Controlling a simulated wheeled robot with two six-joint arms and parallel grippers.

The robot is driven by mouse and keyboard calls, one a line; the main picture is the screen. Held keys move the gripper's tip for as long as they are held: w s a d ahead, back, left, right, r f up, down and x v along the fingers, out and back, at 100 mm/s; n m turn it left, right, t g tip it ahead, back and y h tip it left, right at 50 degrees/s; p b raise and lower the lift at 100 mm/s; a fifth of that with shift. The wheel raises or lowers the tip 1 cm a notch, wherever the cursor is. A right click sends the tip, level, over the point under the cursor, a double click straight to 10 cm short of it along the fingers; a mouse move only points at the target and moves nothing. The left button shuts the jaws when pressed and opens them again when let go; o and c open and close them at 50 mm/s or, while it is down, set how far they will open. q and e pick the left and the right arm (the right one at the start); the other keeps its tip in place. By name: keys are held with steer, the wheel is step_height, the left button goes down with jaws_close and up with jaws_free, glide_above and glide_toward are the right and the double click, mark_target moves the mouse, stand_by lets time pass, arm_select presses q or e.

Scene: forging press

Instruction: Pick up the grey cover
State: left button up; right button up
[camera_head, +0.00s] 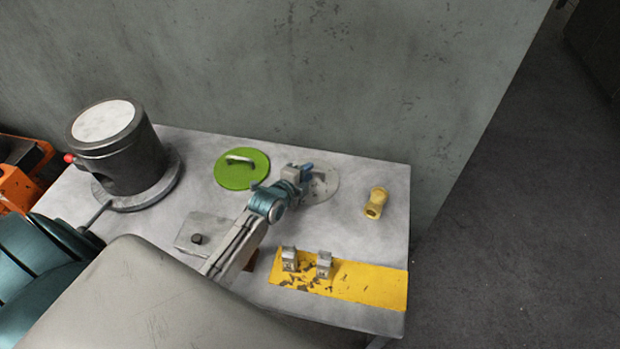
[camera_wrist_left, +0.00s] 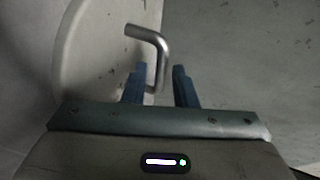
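The grey cover (camera_head: 325,184) is a round, worn grey disc lying on the table, partly hidden behind my left gripper in the head view. In the left wrist view the cover (camera_wrist_left: 90,60) fills the left side, and its bent metal handle (camera_wrist_left: 160,50) rises from it. My left gripper (camera_head: 306,170) is at the cover. In the left wrist view its two blue fingers (camera_wrist_left: 160,86) are apart, with the lower part of the handle between them, nearer the left finger. Whether a finger touches the handle cannot be told. My right gripper is not in view.
A green round cover with a handle (camera_head: 242,168) lies left of the grey one. A dark cylinder (camera_head: 120,150) stands at the back left. A yellow piece (camera_head: 375,203) is at the right. Small metal blocks (camera_head: 324,264) sit on a yellow strip (camera_head: 370,285). A wall stands behind.

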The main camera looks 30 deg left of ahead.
arm_select(q)
jaws_close()
steer(key=shift+r, duration=0.1)
